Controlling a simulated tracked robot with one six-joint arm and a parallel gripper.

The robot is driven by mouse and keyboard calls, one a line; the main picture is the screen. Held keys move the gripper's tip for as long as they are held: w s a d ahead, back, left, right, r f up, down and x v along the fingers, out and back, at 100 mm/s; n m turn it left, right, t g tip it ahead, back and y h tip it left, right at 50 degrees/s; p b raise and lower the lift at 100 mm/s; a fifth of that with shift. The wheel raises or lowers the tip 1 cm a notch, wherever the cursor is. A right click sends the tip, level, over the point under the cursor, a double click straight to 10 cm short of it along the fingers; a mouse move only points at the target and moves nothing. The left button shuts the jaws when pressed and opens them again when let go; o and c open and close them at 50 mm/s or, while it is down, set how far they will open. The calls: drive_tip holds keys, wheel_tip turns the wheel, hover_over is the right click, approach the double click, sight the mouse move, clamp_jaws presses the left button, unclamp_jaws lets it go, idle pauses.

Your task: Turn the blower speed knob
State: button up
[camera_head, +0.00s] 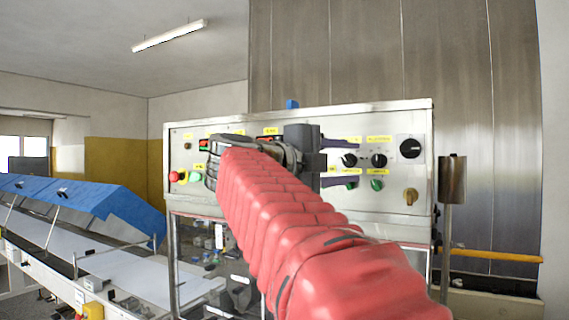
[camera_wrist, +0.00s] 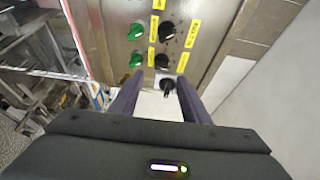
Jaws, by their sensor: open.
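The control panel (camera_head: 205,152) carries several knobs, and its yellow labels are too small to read, so I cannot tell which knob is the blower speed knob. Black knobs (camera_head: 379,160) sit above green knobs (camera_head: 376,184); a larger black dial (camera_head: 411,148) is at the right. My gripper (camera_head: 341,162) is open at the panel, its dark purple fingers reaching right, one above the other. In the wrist view, a small dark knob (camera_wrist: 167,86) shows between the fingertips; I cannot tell whether they touch it. My red-sleeved arm hides the panel's lower middle.
In the wrist view, black knobs (camera_wrist: 167,30) and green knobs (camera_wrist: 136,31) lie beyond the fingertips. A brown knob (camera_head: 411,196) is at the panel's lower right, a red button (camera_head: 174,176) at its left. A conveyor with blue covers (camera_head: 75,190) stands left.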

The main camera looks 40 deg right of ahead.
drive_tip(key=shift+a, duration=2.55)
